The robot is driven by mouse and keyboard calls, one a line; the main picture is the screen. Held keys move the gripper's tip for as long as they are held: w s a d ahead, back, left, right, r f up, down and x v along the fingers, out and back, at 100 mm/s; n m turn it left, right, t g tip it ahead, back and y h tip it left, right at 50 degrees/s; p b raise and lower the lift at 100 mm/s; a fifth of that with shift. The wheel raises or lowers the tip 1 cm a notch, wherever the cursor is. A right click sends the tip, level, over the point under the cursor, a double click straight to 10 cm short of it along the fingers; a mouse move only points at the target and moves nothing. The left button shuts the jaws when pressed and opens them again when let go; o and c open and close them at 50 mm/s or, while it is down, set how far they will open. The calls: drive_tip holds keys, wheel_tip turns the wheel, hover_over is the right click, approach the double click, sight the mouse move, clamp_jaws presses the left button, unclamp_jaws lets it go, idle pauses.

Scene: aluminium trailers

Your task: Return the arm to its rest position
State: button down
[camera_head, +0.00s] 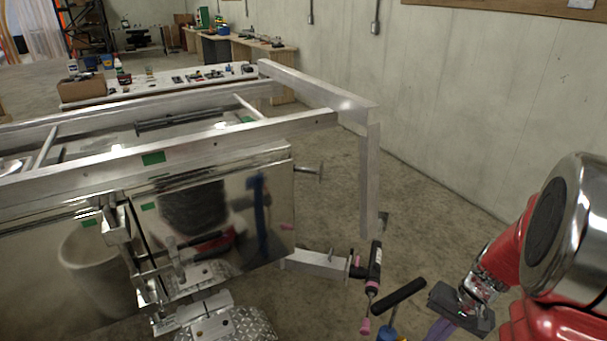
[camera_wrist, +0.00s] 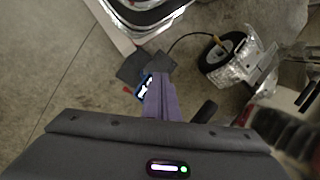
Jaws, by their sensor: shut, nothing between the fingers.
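My arm, red with a silver joint cap, reaches in at the right edge of the head view. My gripper (camera_head: 438,330) points down there, and its purple fingers are cut off by the lower edge. In the wrist view my gripper (camera_wrist: 160,85) has its purple fingers together with nothing held between them. A small blue and white item shows beside the fingertips, and I cannot tell what it is. The floor lies beyond them.
An aluminium trailer frame (camera_head: 318,120) with a shiny panel (camera_head: 270,215) fills the left and middle. A torch-like tool (camera_head: 374,268) stands near its corner. A wheel (camera_wrist: 224,52) shows in the wrist view. A bare wall (camera_head: 480,100) runs along the right; floor between is open.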

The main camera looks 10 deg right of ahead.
drive_tip(key=s+a+r+n+t+h, duration=0.2)
drive_tip(key=a+r+n+t, duration=0.3)
drive_tip(key=a+r, duration=1.5)
drive_tip(key=r+n+h, duration=0.1)
drive_tip(key=n, duration=0.1)
drive_tip(key=shift+s+r+n, duration=0.2)
drive_tip(key=shift+s+n, duration=0.1)
drive_tip(key=shift+n, duration=0.1)
